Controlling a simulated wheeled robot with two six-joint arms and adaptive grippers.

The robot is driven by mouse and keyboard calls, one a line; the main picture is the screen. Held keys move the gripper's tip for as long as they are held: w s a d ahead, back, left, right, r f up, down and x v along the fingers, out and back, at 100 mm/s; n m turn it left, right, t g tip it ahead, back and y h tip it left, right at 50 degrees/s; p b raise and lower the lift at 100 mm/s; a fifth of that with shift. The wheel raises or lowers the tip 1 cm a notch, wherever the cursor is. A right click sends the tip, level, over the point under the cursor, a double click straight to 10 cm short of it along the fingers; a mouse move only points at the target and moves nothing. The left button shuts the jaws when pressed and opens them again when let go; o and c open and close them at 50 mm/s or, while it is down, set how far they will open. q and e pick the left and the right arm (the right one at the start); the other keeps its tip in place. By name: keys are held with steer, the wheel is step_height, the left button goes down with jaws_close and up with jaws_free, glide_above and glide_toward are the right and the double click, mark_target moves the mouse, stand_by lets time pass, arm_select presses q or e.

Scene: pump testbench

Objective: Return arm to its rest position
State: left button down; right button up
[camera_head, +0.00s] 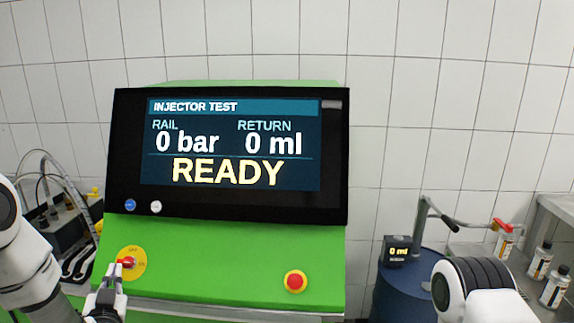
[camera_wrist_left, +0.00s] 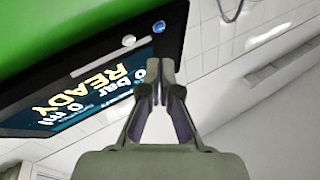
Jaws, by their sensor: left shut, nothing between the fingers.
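My left gripper (camera_head: 114,272) is at the lower left of the head view, just below the red rotary switch (camera_head: 125,263) on its yellow disc. Whether its fingertips touch the switch I cannot tell. In the left wrist view the two fingers (camera_wrist_left: 160,68) meet at the tips, shut with nothing between them. The green testbench (camera_head: 220,262) carries a black-framed display (camera_head: 232,150) reading INJECTOR TEST, 0 bar, 0 ml and READY. Part of my right arm shows at the lower right; its gripper is out of the picture.
A red emergency button (camera_head: 295,281) sits on the bench front. A blue drum (camera_head: 405,290) with a small 0 ml readout (camera_head: 397,251) stands to the right. Several bottles (camera_head: 541,262) stand on a metal bench. Hoses and dark equipment (camera_head: 68,228) are at the left.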

arm_select(q)
steer(key=s+d+f+m+g+h, duration=0.1)
steer(key=s+d+f+g, duration=0.25)
steer(key=f, duration=0.45)
steer(key=s+d+f+m+g+h, duration=0.1)
steer(key=s+d+f+g+h, duration=0.1)
steer(key=s+f, duration=0.5)
steer(key=s+d+f+m+g+h, duration=0.1)
steer(key=s+d+f+g, duration=0.15)
steer(key=f, duration=0.75)
steer(key=s+d+f+n+g+h, duration=0.1)
steer(key=s+f+g, duration=0.3)
steer(key=s, duration=0.7)
steer(key=s+d+f+n+g+h, duration=0.1)
steer(key=s+d+f+n+g, duration=0.1)
steer(key=s+g, duration=0.4)
steer(key=s+d+f, duration=0.1)
steer(key=s+f, duration=0.1)
steer(key=s, duration=0.3)
steer(key=shift+f, duration=0.25)
